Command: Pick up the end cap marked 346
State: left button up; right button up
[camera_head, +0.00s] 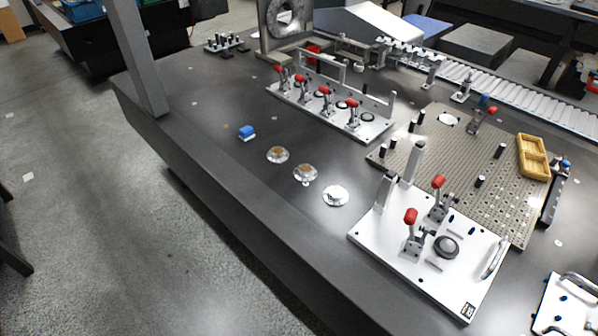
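Three round silvery discs that look like end caps lie in a slanting row on the dark table. The far one (277,155) and the middle one (304,173) have tan centres. The near one (335,196) is brighter and whiter. Any markings on them are too small to read, so I cannot tell which is marked 346. Neither of my grippers shows in the head view.
A white fixture plate (375,233) with red-handled clamps stands right of the discs. A longer clamp fixture (372,131) lies behind them. A perforated plate (455,150) and yellow tray (533,157) are at right. A blue block (247,131) sits left. The table's front-left strip is clear.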

aim_at(278, 154)
jog(key=i+j+z, duration=0.3)
jog(key=j, duration=0.25)
jog(key=i+j+z, duration=0.15)
jog(key=j, duration=0.15)
jog(key=i+j+z, duration=0.15)
jog(key=j, duration=0.2)
